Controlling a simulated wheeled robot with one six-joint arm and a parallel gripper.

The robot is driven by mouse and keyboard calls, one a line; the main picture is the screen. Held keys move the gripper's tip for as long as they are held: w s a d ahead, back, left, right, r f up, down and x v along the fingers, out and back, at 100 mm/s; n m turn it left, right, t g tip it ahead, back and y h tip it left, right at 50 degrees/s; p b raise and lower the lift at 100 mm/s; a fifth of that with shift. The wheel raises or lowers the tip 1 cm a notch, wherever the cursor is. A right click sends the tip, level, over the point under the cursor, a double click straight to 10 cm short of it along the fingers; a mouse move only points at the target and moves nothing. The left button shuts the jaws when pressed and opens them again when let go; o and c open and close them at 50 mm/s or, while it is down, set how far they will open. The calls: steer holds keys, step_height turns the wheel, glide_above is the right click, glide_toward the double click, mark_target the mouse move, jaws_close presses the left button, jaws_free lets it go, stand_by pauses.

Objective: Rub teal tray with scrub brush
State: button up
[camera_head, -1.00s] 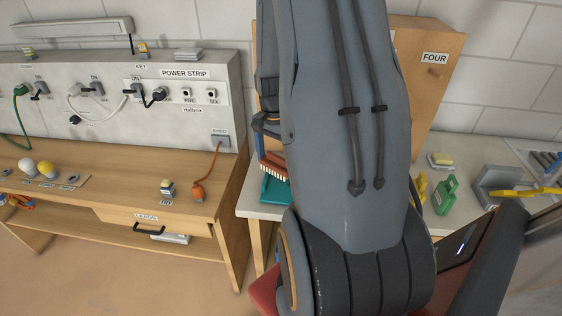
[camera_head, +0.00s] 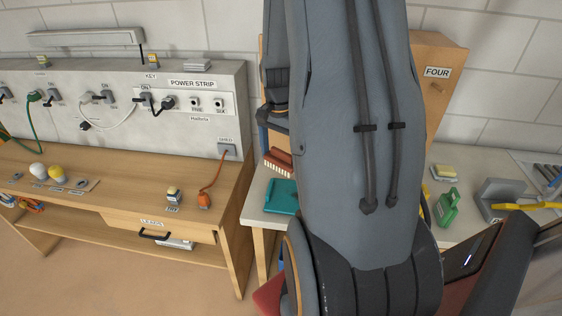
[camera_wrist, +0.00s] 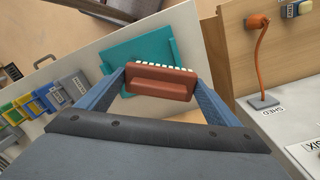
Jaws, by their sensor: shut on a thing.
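The scrub brush is a red-brown block with pale bristles. My gripper (camera_wrist: 160,82) is shut on the scrub brush (camera_wrist: 160,84) in the wrist view, with a blue finger at each end of it. In the head view the scrub brush (camera_head: 279,162) shows left of my arm, apparently raised above the tray. The teal tray (camera_wrist: 125,52) lies on the pale tabletop, beyond the brush in the wrist view. In the head view the teal tray (camera_head: 282,196) is partly hidden by my arm. Contact between bristles and tray cannot be made out.
A wooden bench (camera_head: 120,185) with a power strip panel (camera_head: 200,103) stands at the left. On the pale table (camera_head: 258,215), a green object (camera_head: 447,208) and a grey holder (camera_head: 503,197) stand right of my arm. Several coloured blocks (camera_wrist: 45,98) lie left in the wrist view.

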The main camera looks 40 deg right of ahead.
mark_target(281, 152)
steer(key=shift+r, duration=0.1)
steer(key=shift+r, duration=1.45)
